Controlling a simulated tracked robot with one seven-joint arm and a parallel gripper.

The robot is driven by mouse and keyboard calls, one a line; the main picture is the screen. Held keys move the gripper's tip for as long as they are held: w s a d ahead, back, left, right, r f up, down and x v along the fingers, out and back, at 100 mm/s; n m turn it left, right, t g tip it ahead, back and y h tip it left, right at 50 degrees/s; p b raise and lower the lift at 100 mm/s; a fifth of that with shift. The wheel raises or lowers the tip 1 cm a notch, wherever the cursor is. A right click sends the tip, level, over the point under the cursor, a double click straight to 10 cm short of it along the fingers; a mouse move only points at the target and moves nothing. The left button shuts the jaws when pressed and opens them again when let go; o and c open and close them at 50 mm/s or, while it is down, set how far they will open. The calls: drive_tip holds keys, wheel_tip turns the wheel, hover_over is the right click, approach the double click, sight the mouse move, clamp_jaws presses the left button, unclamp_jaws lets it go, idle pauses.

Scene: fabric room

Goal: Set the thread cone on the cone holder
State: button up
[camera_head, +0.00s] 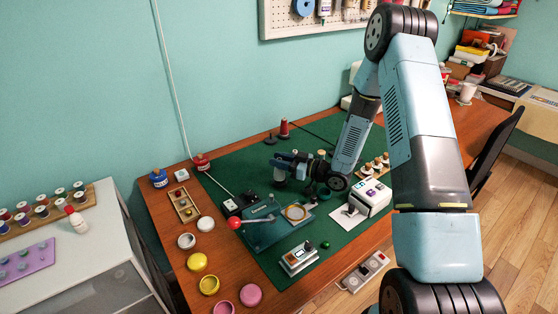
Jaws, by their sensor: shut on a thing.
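My gripper (280,164) is over the back part of the green mat, with its fingers pointing left. It is shut on a small greyish thing (279,177), which seems to be the thread cone. The fingers hide much of it, and I cannot tell whether its lower end touches the mat. Behind the gripper, a dark holder with a short upright peg (270,138) stands bare on the mat; it looks like the cone holder. A red cone (284,128) stands upright on a dark base just right of it, apart from my gripper.
A white machine (369,197) stands to the right. Pots and lids (197,262) line the left edge. The mat's back left is mostly clear.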

drive_tip(key=o, duration=0.8)
drive_tip(key=shift+v, duration=5.55)
